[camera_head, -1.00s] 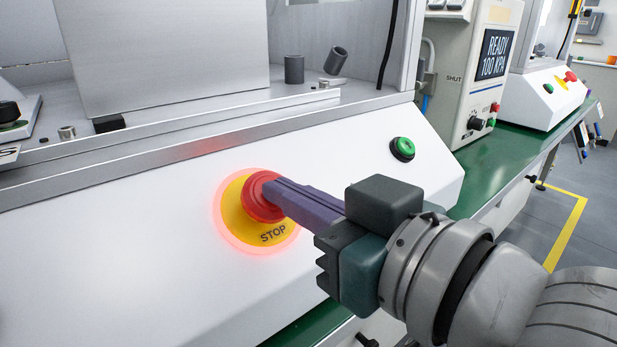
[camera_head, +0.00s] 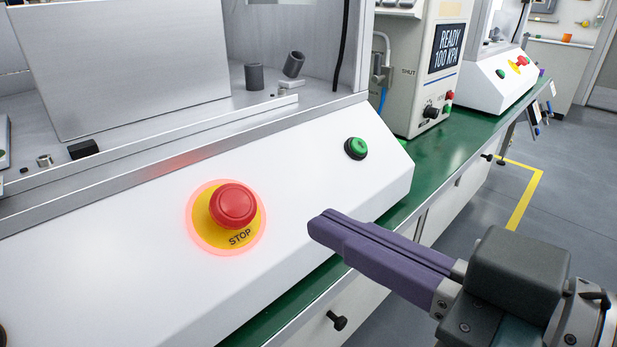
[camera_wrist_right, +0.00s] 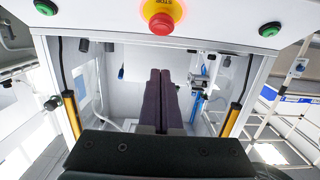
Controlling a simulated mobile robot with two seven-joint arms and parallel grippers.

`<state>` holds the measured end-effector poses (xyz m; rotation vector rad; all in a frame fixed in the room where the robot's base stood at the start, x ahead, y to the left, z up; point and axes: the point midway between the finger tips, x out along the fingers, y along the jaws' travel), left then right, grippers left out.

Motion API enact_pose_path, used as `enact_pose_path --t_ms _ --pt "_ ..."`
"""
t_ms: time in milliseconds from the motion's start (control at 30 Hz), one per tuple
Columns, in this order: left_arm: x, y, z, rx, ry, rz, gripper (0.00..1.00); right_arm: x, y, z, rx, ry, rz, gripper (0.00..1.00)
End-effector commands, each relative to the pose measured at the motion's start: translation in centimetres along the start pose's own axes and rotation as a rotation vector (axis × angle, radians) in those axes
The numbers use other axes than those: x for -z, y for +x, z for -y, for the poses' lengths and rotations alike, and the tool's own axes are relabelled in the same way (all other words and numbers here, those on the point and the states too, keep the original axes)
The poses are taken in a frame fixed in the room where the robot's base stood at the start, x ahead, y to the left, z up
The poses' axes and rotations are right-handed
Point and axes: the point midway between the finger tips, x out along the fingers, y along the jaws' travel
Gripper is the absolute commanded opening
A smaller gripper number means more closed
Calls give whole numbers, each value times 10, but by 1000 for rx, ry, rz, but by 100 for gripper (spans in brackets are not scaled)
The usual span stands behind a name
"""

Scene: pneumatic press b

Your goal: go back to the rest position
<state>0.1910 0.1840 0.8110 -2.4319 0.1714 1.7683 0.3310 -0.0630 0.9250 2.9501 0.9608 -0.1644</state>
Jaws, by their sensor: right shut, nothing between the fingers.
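My right gripper (camera_head: 322,226) comes in from the lower right in the head view. Its purple fingers are shut together with nothing between them, in front of the white sloped panel (camera_head: 330,185) and clear of the buttons. In the right wrist view the shut fingers (camera_wrist_right: 160,75) point toward the machine. The red stop button (camera_head: 233,205) sits on its yellow STOP plate with a glowing red ring, left of the fingertips; it also shows at the top of the right wrist view (camera_wrist_right: 161,22). My left gripper is not in view.
A green button (camera_head: 356,148) is on the panel's right. A control box (camera_head: 415,75) reading READY 100 KPA stands behind on the green bench (camera_head: 440,150). Open floor (camera_head: 560,190) is at the right.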

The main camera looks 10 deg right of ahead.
Motion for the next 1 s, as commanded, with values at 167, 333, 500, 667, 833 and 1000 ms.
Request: enact_pose_path --t_ms 167,333,500,667,833,1000 --pt "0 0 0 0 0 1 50 0 0 0 0 0 0 0" --pt "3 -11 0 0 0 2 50 9 -2 -2 -16 3 24 0" --pt "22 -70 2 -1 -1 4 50 43 -18 -15 -124 26 219 0" --pt "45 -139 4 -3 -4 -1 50 70 -65 -30 -263 89 542 0" --pt "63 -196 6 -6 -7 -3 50 90 -135 -29 -360 186 872 0" --pt "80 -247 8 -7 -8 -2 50 124 -204 -12 -406 295 1148 0"
